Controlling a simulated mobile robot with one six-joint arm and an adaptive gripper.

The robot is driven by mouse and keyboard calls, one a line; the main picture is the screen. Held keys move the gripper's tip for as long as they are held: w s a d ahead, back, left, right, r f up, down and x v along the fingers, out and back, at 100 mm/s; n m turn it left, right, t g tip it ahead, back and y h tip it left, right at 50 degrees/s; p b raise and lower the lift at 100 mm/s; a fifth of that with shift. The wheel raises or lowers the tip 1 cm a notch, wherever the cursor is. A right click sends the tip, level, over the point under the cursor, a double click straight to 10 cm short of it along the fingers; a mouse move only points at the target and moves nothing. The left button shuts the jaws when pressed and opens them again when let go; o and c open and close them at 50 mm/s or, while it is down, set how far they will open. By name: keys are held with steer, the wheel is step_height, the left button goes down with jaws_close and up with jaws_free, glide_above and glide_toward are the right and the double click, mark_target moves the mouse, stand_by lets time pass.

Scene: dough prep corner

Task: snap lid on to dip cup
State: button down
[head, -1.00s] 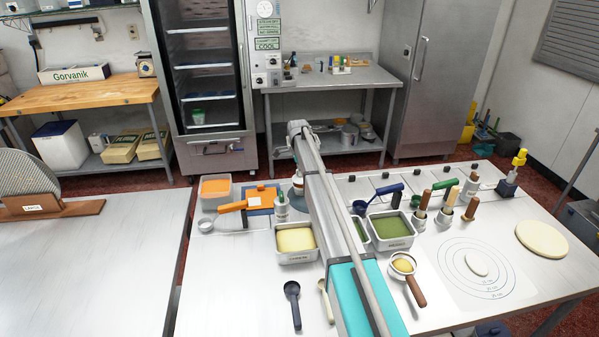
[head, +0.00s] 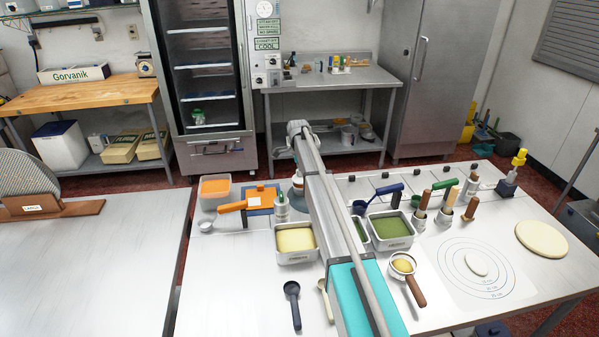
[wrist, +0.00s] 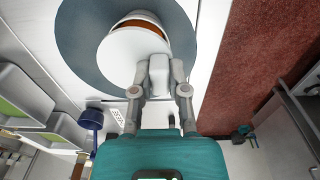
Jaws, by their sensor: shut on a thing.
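In the wrist view my gripper (wrist: 161,88) is shut on a white block-like grip at the near edge of a round white lid (wrist: 127,58). The lid lies over the dip cup (wrist: 140,17), which has a pale rim and brown-orange contents or wall. A brown crescent shows past the lid's far edge, so the lid sits off-centre towards my gripper. I cannot tell whether lid and cup touch. The cup stands on a round blue-grey mat (wrist: 82,48). In the head view my arm hides the gripper and much of the cup.
Left of my arm stand an orange-filled tub (head: 215,192), an orange-handled tool (head: 233,206) and a yellow-filled pan (head: 296,241). Right of it are a blue scoop (head: 361,207) and a green-filled pan (head: 391,229). In the wrist view the table edge and red floor (wrist: 235,60) are close on the right.

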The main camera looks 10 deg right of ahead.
steer(key=shift+f+b, duration=1.1)
steer(key=shift+f, duration=0.05)
stand_by(0.6)
steer(key=c, duration=0.6)
jaws_free()
steer(key=shift+o, duration=0.2)
steer(key=shift+r, duration=0.25)
step_height(320, 180, up, 9)
steer(key=p, duration=0.9)
steer(key=shift+a+f, duration=0.1)
steer(key=s+n, duration=0.3)
steer(key=s, duration=0.5)
steer(key=s+f+n+b, duration=0.1)
steer(key=s+n, duration=0.2)
steer(key=s, duration=0.6)
steer(key=s+f+n, duration=0.1)
steer(key=s+n, duration=0.2)
steer(key=s, duration=0.6)
steer(key=shift+s+d+b, duration=0.15)
steer(key=shift+d+b, duration=0.1)
steer(key=shift+b, duration=0.05)
steer(key=s+f+n+b, duration=0.1)
steer(key=s+n, duration=0.8)
steer(key=s, duration=1.2)
steer(key=shift+s, duration=0.25)
steer(key=shift+d+f, duration=0.1)
